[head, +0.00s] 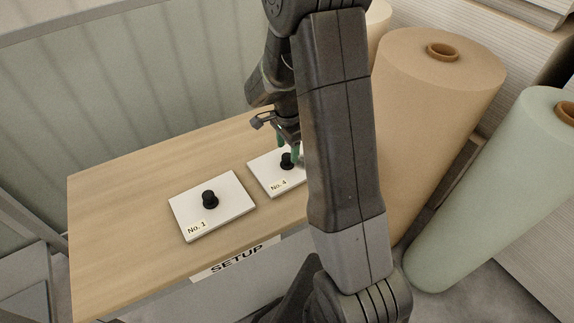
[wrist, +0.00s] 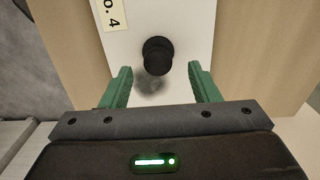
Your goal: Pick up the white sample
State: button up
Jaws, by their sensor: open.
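Two white samples with black knobs lie on the wooden table. The one labelled No. 1 (head: 232,190) lies flat to the left in the head view. The one labelled No. 4 (head: 262,166) lies to its right, partly hidden behind my arm. In the wrist view the No. 4 plate (wrist: 196,40) fills the top middle, with its black knob (wrist: 157,55) in front of my fingers. My gripper (wrist: 160,75) is open and empty, with one green finger to each side of the knob and a gap on both sides. It also shows in the head view (head: 288,150) above the No. 4 plate.
The wooden table (head: 115,215) has free room left of the plates. A SETUP sign (head: 237,260) is on its front edge. A tall tan roll (head: 440,100) and a pale green roll (head: 500,200) stand to the right. A ribbed wall (head: 120,90) is behind.

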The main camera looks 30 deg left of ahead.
aim_at(287, 156)
jog(key=shift+s+f, duration=0.2)
jog(key=shift+f, duration=1.95)
jog(key=shift+r, duration=0.1)
grip_shut()
